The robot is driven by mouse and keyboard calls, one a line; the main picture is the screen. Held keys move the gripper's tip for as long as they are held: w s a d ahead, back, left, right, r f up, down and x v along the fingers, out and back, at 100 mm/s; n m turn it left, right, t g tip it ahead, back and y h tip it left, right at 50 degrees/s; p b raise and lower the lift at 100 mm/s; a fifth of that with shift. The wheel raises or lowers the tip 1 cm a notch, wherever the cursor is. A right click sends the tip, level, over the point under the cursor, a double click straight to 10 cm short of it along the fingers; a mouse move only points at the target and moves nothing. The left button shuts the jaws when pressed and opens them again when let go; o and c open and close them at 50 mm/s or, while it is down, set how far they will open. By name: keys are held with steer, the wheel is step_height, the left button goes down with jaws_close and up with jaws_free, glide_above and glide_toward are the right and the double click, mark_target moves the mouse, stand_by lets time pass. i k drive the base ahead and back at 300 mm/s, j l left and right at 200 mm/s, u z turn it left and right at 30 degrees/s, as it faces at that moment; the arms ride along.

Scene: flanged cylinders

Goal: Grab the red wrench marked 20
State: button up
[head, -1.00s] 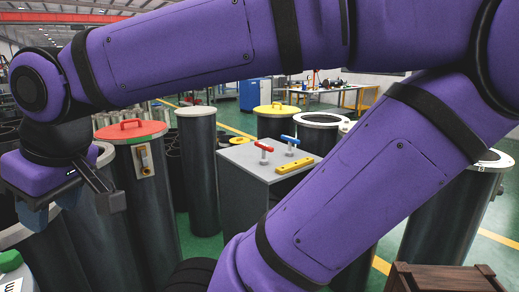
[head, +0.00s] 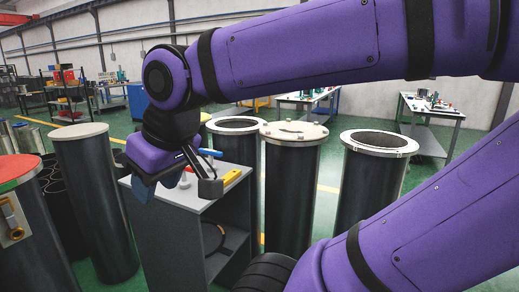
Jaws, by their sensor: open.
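My gripper (head: 174,192) is open, with nothing visible between its fingers. It hangs over the left part of the grey cabinet top (head: 206,201) as seen in the head view; its height above the top is unclear. Just behind it, a small part of the red wrench (head: 188,169) shows, mostly hidden by the gripper. Its mark cannot be read. The blue-handled wrench (head: 210,153) stands behind and to the right, partly covered. A yellow bar (head: 232,177) lies on the right of the cabinet top.
Flanged dark cylinders stand close to the right (head: 291,185) and farther right (head: 370,185). A white-topped cylinder (head: 97,205) and a red-lidded one (head: 30,225) stand left. The cabinet has an open shelf (head: 222,245) below. Work tables stand at the back.

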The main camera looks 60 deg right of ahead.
mark_target(184, 184)
steer(key=i+l+z, duration=0.3)
steer(key=z, duration=0.15)
steer(key=i+l+z, duration=0.3)
steer(key=z, duration=0.15)
steer(key=i+l, duration=0.15)
steer(key=i, duration=0.15)
steer(key=i+l+z, duration=0.1)
steer(key=i+l, duration=0.1)
steer(key=i, duration=0.1)
